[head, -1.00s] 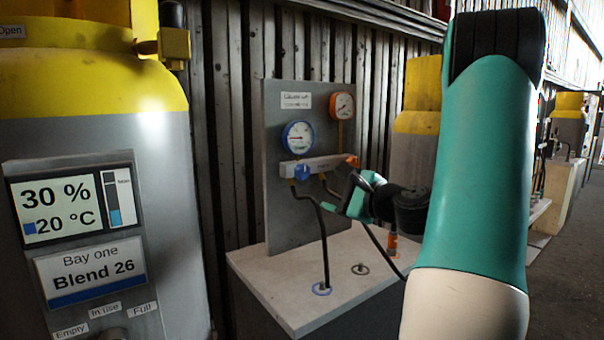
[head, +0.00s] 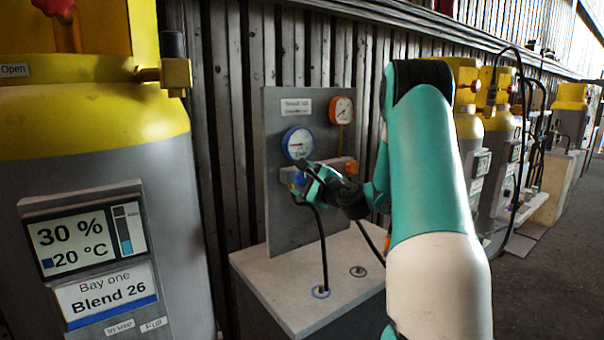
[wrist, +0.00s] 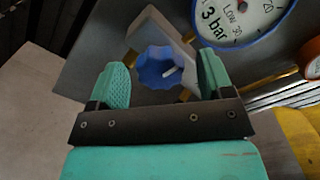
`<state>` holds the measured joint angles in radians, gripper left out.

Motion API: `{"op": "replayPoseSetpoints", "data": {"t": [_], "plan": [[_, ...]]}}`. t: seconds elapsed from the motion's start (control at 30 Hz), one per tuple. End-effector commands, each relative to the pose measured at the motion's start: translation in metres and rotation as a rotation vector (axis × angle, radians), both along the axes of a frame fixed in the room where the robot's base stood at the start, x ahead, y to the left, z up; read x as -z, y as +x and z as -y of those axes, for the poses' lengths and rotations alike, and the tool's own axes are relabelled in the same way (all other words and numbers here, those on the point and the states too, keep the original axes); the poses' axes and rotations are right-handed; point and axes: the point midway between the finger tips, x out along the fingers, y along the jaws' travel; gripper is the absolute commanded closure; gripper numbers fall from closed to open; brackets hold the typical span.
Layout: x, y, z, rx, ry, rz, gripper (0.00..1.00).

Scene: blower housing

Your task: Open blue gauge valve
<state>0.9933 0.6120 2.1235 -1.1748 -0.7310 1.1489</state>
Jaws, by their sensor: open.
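The blue gauge valve (wrist: 160,67) is a scalloped round knob with a white mark, on a grey block (wrist: 161,33) fixed to a grey panel. In the wrist view it lies between the two teal fingers of my gripper (wrist: 163,82), with a gap on each side. My gripper is open and empty. In the head view my gripper (head: 308,180) is at the panel and covers most of the blue valve (head: 298,179). The blue-rimmed gauge (head: 299,143) is just above the valve, and it also shows in the wrist view (wrist: 243,15).
An orange gauge (head: 341,110) and an orange knob (head: 351,167) are to the right on the same panel (head: 280,215). Black hoses run down to a pale bench top (head: 330,255). A large yellow-topped grey tank (head: 90,150) stands at the left.

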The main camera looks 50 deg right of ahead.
Motion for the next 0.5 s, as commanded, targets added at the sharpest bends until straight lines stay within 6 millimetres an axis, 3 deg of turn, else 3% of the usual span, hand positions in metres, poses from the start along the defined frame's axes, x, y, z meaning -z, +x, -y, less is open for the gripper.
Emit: {"op": "replayPoseSetpoints", "data": {"t": [0.17,0.43,0.47,0.5], "plan": [[-0.0005,0.0132,0.0026,-0.001,-0.001,-0.001,0.26],[0.0003,0.0146,0.0033,-0.001,0.0,0.001,0.26],[0.0003,0.0146,0.0033,0.0,0.0,0.0,0.28],[0.0002,0.0145,0.0034,0.0,0.0,0.0,0.38]]}}
